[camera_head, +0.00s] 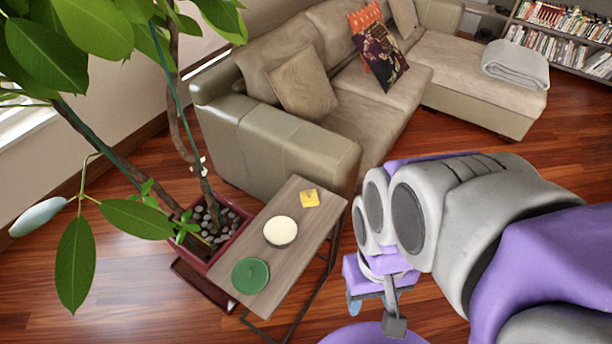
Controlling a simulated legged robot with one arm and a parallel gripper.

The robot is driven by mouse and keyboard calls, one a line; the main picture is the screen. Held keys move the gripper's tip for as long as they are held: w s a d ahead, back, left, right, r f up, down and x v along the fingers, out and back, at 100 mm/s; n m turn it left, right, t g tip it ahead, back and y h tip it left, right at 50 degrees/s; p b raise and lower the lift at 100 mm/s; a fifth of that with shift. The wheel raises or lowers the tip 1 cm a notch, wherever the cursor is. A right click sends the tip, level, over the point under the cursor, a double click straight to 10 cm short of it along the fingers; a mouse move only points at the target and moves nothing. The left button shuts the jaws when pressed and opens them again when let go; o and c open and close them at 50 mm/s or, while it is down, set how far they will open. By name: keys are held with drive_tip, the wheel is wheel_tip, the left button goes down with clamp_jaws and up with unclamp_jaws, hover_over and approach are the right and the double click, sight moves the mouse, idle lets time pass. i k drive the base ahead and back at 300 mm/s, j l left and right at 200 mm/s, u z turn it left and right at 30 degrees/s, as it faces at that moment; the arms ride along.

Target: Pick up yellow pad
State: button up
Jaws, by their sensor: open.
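The yellow pad (309,198) is a small square thing lying flat near the far right end of a narrow wooden side table (255,234). My gripper (374,314) is at the lower middle, to the right of the table and nearer the camera than the pad. It is open, and I see nothing held in it. It is apart from the pad in the picture, and my arm hides part of its base.
A cream round item (280,231) and a green round item (251,275) share the tabletop. A potted plant (205,238) stands left of the table, its leaves reaching over the upper left. A beige sofa (275,150) stands behind. Wooden floor (560,150) is clear at right.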

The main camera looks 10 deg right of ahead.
sight(309, 198)
drive_tip(key=l+u, duration=0.1)
drive_tip(key=u, duration=0.55)
drive_tip(key=i+l+u, duration=0.2)
drive_tip(key=l+u, duration=0.15)
drive_tip(key=l, duration=0.3)
drive_tip(key=i+l+u, duration=0.1)
drive_tip(key=l+u, duration=0.2)
drive_tip(key=l, duration=0.35)
drive_tip(key=l+u, duration=0.35)
drive_tip(key=l, duration=0.35)
drive_tip(key=l+u, duration=0.1)
drive_tip(key=l, duration=2.1)
drive_tip(key=k, duration=0.05)
